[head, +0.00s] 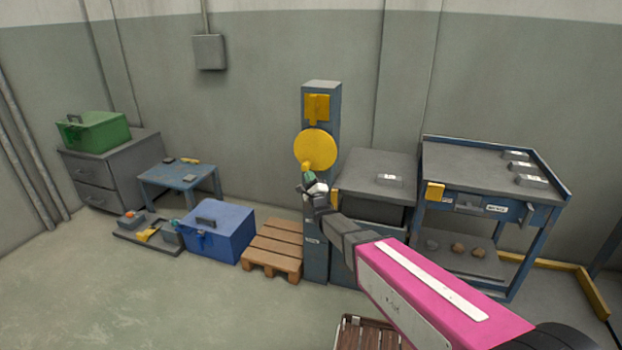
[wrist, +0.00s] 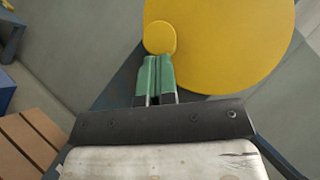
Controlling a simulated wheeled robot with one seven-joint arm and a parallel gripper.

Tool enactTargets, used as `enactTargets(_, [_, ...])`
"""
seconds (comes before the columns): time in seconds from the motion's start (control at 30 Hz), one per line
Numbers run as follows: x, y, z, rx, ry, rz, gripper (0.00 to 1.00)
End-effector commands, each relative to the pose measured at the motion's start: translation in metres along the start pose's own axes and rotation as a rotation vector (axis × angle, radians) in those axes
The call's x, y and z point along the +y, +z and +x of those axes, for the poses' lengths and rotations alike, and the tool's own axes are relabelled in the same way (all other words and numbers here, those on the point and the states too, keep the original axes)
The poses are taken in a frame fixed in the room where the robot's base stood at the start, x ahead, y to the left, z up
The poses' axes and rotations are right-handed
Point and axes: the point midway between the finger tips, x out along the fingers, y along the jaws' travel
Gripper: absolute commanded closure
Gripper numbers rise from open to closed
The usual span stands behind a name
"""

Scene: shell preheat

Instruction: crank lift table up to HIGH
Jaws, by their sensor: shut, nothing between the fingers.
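A yellow round crank disc (head: 316,148) is mounted on the front of a grey-blue column (head: 316,240). The disc also fills the upper right of the wrist view (wrist: 225,40). A small yellow knob (wrist: 160,37) sits at the disc's lower left edge; it also shows in the head view (head: 306,166). My gripper (head: 309,178) is at the knob, and its green fingertips (wrist: 153,62) are shut together just below it in the wrist view. I cannot tell whether they touch it. Beside the column, a grey-topped table (head: 372,165) carries a small grey block (head: 389,180).
A wooden pallet (head: 273,248) and a blue toolbox (head: 215,232) stand left of the column. A blue workbench (head: 480,160) stands right, with a labelled drawer front and a yellow bracket (head: 435,192). A slatted crate (head: 368,335) is low in front. Floor at left front is clear.

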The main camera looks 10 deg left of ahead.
Motion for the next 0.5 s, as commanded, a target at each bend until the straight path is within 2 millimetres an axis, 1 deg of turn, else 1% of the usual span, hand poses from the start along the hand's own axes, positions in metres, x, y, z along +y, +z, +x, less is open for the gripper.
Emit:
enactTargets(0.27, [0.007,0.005,0.007,-0.002,-0.059,0.059,1.00])
enactTargets(0.5, [0.017,0.015,0.018,-0.003,-0.184,0.184,1.00])
